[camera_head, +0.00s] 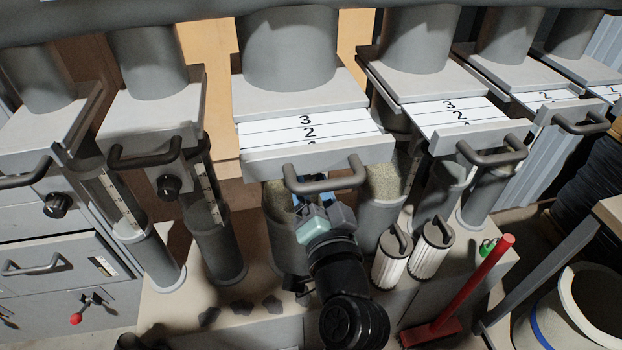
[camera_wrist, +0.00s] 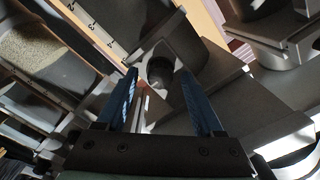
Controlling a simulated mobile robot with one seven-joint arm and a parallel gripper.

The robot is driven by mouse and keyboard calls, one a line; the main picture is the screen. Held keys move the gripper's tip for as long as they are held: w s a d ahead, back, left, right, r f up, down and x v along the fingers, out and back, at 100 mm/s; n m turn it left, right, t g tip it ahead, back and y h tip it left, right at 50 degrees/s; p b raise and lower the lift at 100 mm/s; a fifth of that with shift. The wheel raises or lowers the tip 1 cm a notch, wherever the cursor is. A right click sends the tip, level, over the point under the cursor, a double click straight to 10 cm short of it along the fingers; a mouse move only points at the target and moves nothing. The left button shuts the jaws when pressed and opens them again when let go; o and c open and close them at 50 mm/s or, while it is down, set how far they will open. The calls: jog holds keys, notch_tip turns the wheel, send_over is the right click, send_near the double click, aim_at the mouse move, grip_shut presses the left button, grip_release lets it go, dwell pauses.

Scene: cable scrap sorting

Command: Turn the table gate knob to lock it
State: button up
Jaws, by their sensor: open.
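The middle gate (camera_head: 262,167) is pulled out and shows number marks on its top, with a dark bar handle (camera_head: 322,185) on its front. My gripper (camera_head: 316,212) is just below that handle, pointing up toward the gate's front. In the wrist view my gripper (camera_wrist: 158,80) is open, its two blue fingers apart. A dark round knob (camera_wrist: 160,71) on a grey plate shows between the fingertips. I cannot tell whether they touch it. In the head view this knob is hidden behind the gripper and handle. Similar black knobs show on the two left gates, one here (camera_head: 168,187) and one here (camera_head: 57,205).
Clear tubes of granules stand below the gates. Two white ribbed canisters (camera_head: 391,262) stand right of my arm. A red-handled tool (camera_head: 487,265) leans farther right, near a large round bin (camera_head: 590,310). Dark chunks (camera_head: 240,305) lie on the bench's front edge.

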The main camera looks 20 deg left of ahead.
jog(key=b+v, duration=0.1)
jog(key=v, duration=1.2)
